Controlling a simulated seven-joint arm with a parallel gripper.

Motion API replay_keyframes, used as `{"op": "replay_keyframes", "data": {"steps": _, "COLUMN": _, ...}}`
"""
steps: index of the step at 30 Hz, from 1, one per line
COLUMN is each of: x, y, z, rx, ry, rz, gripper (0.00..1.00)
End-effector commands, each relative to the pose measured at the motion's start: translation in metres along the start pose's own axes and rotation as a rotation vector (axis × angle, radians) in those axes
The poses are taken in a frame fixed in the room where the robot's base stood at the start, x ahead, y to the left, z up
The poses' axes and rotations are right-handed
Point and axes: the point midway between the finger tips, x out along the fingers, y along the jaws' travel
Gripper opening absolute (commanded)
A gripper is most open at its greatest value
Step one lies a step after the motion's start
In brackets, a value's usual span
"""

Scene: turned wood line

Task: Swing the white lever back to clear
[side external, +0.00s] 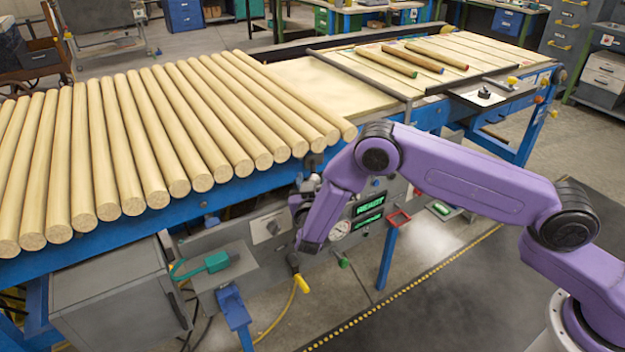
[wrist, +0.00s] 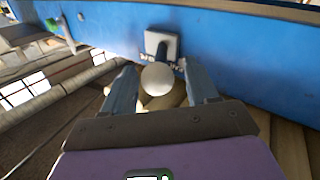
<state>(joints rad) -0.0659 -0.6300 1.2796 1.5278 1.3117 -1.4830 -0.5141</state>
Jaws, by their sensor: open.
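The white lever shows in the wrist view as a round white knob (wrist: 157,80) on a dark stem. The stem comes from a grey square plate (wrist: 168,44) on a blue rail. My gripper (wrist: 158,66) is open, with one finger on each side of the knob. The knob appears between the fingers; I cannot tell whether either finger touches it. Lettering by the plate is partly covered and I cannot read it. In the side view my arm reaches down to the machine's front, and the lever is not clearly visible there.
Several turned wood rods (side external: 150,130) lie along the conveyor. A lit green READY display (side external: 370,204) and a round gauge (side external: 340,230) sit on the front panel near my arm. A grey box (side external: 115,290) stands lower left. Three darker rods (side external: 412,56) lie farther back.

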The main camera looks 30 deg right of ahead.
Motion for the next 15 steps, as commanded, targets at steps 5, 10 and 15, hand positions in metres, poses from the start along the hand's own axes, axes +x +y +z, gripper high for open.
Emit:
{"op": "replay_keyframes", "data": {"steps": 5, "x": -0.024, "y": -0.002, "z": 0.0, "rx": -0.001, "ry": 0.0, "rz": -0.006, "gripper": 0.58}}
{"op": "replay_keyframes", "data": {"steps": 10, "x": -0.059, "y": -0.002, "z": 0.0, "rx": -0.002, "ry": 0.001, "rz": -0.007, "gripper": 0.58}}
{"op": "replay_keyframes", "data": {"steps": 15, "x": -0.095, "y": -0.002, "z": -0.001, "rx": 0.0, "ry": 0.002, "rz": -0.007, "gripper": 0.58}}
